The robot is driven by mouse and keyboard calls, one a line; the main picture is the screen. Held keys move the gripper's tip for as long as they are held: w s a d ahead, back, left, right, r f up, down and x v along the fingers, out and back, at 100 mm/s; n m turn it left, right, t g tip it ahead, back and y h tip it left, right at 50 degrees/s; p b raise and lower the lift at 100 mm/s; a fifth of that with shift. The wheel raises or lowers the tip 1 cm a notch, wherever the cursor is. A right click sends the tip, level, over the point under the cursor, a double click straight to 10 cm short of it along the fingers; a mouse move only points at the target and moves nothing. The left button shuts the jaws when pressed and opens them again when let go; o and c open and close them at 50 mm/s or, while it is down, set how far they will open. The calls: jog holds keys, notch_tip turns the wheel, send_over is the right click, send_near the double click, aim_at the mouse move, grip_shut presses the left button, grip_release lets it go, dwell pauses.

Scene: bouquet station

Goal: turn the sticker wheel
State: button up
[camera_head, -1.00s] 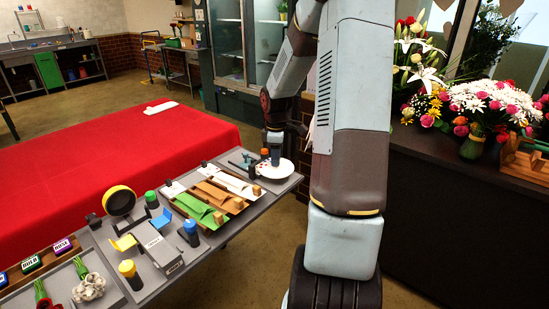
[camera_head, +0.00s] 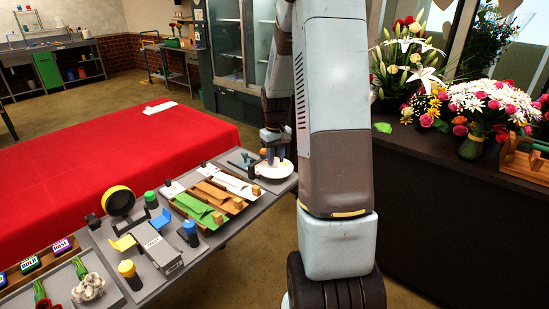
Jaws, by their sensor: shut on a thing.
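The sticker wheel (camera_head: 279,172) is a pale round disc lying flat at the far right end of the grey table (camera_head: 222,238). My gripper (camera_head: 273,160) points down over it from above, with its fingers at the middle or back of the disc. The jaws are shut on a small part of the wheel that stands up from the disc. The fingers hide most of this part. A small orange spot shows just left of the fingers. Any marks on the disc are too small to read.
Left of the wheel lie a dark tool (camera_head: 243,162) and green, brown and white paper sheets (camera_head: 197,208). A black-and-yellow roll (camera_head: 118,201) and several coloured-capped bottles stand nearer. The red-covered table (camera_head: 90,160) lies behind. The flower counter (camera_head: 440,160) is at right.

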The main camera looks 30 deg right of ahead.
aim_at(276, 159)
jog(key=m, duration=0.5)
jog(key=shift+s+f, duration=0.1)
dwell(0.4)
jog(key=o, duration=1.1)
jog(key=shift+c, duration=0.2)
jog(key=shift+r, duration=0.2)
notch_tip(276, 159, up, 14)
jog(key=shift+f, duration=0.25)
